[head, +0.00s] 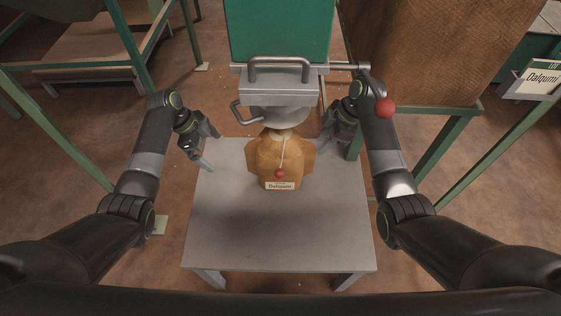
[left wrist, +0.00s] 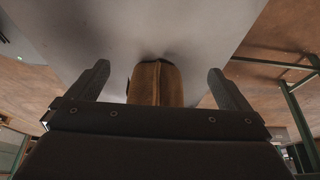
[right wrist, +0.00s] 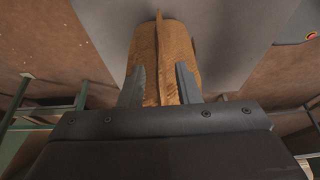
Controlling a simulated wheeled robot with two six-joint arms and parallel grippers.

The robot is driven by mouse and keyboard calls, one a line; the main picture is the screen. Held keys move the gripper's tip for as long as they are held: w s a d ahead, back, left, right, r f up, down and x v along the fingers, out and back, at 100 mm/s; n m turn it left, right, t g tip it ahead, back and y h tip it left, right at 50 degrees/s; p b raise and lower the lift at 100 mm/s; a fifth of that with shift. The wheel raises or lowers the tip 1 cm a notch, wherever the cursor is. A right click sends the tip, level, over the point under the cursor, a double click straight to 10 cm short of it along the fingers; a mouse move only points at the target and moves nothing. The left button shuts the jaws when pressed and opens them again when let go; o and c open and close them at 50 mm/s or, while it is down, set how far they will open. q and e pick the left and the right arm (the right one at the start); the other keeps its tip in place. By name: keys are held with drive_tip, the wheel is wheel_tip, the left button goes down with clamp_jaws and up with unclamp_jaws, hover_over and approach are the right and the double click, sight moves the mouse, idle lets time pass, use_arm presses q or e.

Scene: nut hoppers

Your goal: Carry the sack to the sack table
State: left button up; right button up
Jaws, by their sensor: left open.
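The tan sack (head: 282,158) with a "Dalqumi" label stands upright on a grey table (head: 280,235), under a metal hopper spout (head: 278,112). My left gripper (head: 208,150) is open and empty, left of the sack and apart from it. The left wrist view shows the sack (left wrist: 156,82) beyond its wide-spread fingers. My right gripper (head: 335,138) is at the sack's right, partly hidden by my own arm. In the right wrist view, its fingers are partly apart, with the sack's raised side seam (right wrist: 165,60) between them. Contact with the sack is unclear.
A green hopper (head: 280,30) with grey handles stands behind the table. A large brown bin (head: 430,45) on green legs is at the right back. A wooden bench (head: 90,50) is at the left back. Green frame posts flank both arms. The table's front half is clear.

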sight(253, 151)
use_arm(q)
drive_tip(key=d, duration=1.2)
use_arm(e)
drive_tip(key=x, duration=0.6)
drive_tip(key=shift+f, duration=0.15)
use_arm(q)
drive_tip(key=shift+d+f, duration=0.25)
drive_tip(key=shift+f, duration=0.3)
use_arm(e)
drive_tip(key=shift+a+f, duration=0.25)
drive_tip(key=shift+f, duration=0.35)
